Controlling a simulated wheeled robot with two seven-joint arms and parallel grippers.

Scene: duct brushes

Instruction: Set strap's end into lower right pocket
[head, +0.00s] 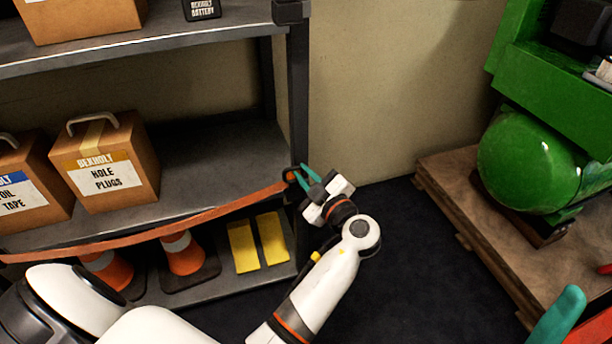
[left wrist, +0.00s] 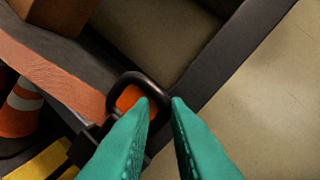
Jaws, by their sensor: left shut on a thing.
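The orange strap (head: 150,232) runs across the front of the shelf from the left edge. Its end has a black loop (left wrist: 122,84), close to the shelf's right post. My left gripper (head: 303,176) has its teal fingers shut on the strap's end, and the fingertips meet the loop in the left wrist view (left wrist: 160,102). A dark block (left wrist: 86,146) on the post, just below and left of the loop, looks like the lower right pocket; its opening is hidden. A teal finger (head: 560,316) at the bottom right appears to be my right gripper's; the rest is cut off.
The shelf's right post (head: 298,90) has a black bracket (head: 290,11) higher up. A hole plugs box (head: 105,162) stands on the middle shelf; traffic cones (head: 184,254) and yellow pieces (head: 272,238) are below. A green machine (head: 535,160) sits on a pallet (head: 470,205) at right.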

